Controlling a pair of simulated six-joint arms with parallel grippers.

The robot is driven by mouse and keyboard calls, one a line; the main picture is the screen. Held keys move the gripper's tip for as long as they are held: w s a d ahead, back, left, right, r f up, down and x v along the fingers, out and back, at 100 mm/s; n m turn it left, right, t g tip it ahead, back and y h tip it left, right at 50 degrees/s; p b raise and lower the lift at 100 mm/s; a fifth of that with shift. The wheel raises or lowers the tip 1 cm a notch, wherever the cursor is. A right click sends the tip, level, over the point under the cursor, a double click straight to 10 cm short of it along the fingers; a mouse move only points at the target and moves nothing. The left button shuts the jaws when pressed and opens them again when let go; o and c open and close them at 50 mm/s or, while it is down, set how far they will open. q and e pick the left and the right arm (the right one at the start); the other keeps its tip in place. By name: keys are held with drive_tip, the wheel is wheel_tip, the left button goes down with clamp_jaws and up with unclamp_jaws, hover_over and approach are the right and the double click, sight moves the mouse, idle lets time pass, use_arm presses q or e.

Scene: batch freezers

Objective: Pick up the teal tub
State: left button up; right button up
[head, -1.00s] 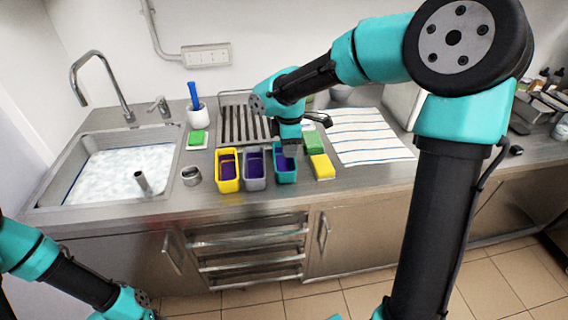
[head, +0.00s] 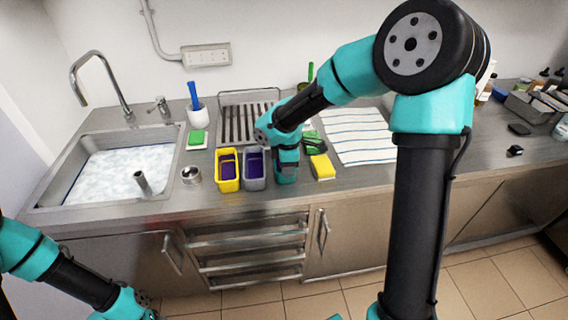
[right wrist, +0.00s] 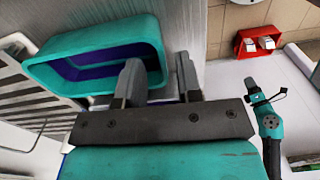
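The teal tub (right wrist: 95,38) has a dark blue-purple inside and fills the upper left of the right wrist view. In the head view the tub (head: 287,180) is at the right end of the row of tubs, mostly covered by my right gripper (head: 287,160). In the right wrist view the fingers of my right gripper (right wrist: 158,68) are apart. One finger is over the tub's opening and the other is outside its near end wall. I cannot tell whether either touches the wall. My left arm shows at the lower left of the head view, its gripper out of frame.
A grey tub (head: 254,183) stands close beside the teal one, then a yellow tub (head: 228,185). A yellow sponge (head: 322,168) and green sponge are close on the right. A wire rack (head: 245,98) stands behind. A striped cloth (head: 355,135) lies to the right.

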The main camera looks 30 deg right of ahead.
sight(287, 183)
drive_tip(key=shift+a+f, duration=0.1)
drive_tip(key=shift+f, duration=1.75)
drive_tip(key=shift+c, duration=0.5)
clamp_jaws()
